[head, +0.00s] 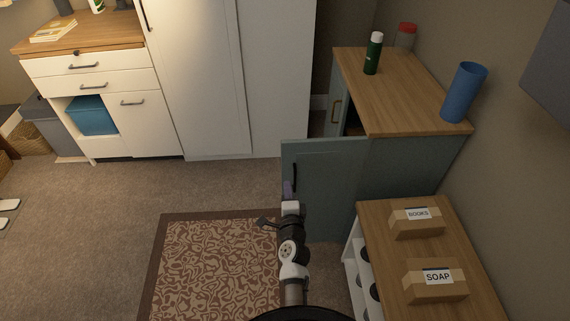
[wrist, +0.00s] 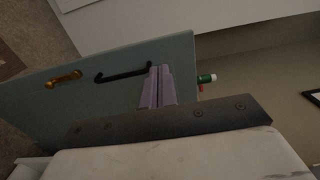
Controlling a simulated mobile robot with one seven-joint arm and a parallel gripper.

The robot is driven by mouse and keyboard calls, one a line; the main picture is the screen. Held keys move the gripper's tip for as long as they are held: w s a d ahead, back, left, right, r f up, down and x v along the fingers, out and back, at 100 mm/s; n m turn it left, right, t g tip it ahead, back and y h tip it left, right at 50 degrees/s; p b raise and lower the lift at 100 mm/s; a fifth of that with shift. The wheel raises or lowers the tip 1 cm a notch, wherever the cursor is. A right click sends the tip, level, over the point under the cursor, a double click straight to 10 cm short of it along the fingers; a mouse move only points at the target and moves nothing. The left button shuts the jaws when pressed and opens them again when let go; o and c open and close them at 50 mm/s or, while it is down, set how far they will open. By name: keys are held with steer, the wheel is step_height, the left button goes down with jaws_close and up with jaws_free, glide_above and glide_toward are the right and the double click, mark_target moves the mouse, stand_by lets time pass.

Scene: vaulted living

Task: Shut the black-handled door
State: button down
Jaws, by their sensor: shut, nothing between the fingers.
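The black-handled door (head: 325,190) is a blue-grey panel, swung open from the blue-grey cabinet (head: 400,170) into the room. Its black handle (head: 295,177) is near the panel's left edge. In the wrist view the door (wrist: 100,105) fills much of the left, with the black handle (wrist: 122,76) showing clearly. My gripper (head: 288,189) is at the door's left edge, just below the handle. Its purple fingers (wrist: 157,88) are shut and empty beside the handle's end; I cannot tell whether they touch the door.
A brass handle (head: 336,111) shows on the cabinet's far front. A blue cup (head: 464,92) and green bottle (head: 373,54) stand on its top. A low shelf unit (head: 450,235) with two labelled boxes is at the right. The floor left of the door is open, with a patterned rug (head: 215,265).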

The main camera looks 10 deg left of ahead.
mark_target(284, 158)
steer(key=x, duration=1)
steer(key=shift+w+b, duration=0.2)
steer(key=shift+b, duration=0.1)
steer(key=shift+w, duration=0.15)
